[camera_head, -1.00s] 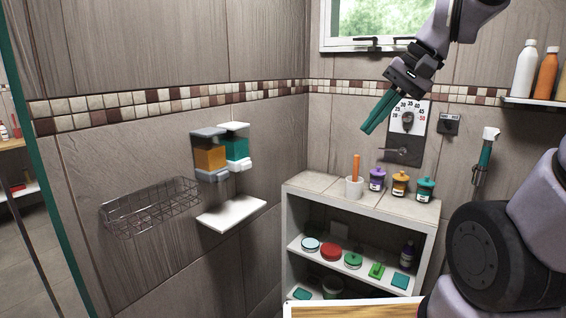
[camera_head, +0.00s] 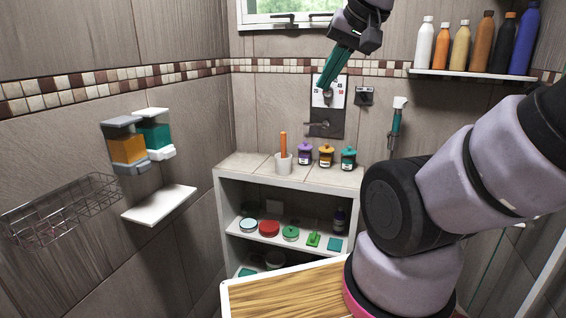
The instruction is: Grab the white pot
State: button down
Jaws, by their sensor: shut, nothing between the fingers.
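A small white pot (camera_head: 284,166) stands upright on top of the tiled shelf unit (camera_head: 338,180), with an orange stick (camera_head: 283,145) rising out of it. My gripper (camera_head: 326,84), with long teal fingers, is shut and empty. It appears above and to the right of the pot in the picture, in front of the shower control panel, and is apart from the pot. A pale round object on the bottom shelf is partly hidden in shadow.
Purple (camera_head: 305,154), orange (camera_head: 326,156) and teal (camera_head: 348,159) jars stand right of the pot. Several small items fill the shelf below. A bottle shelf (camera_head: 470,75) is at upper right. A wooden board (camera_head: 270,298) lies in front.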

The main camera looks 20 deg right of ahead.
aim_at(283, 166)
jog(key=i+l+z, duration=0.25)
jog(key=i, duration=0.3)
jog(key=i+l+z, duration=0.2)
jog(key=i, duration=0.35)
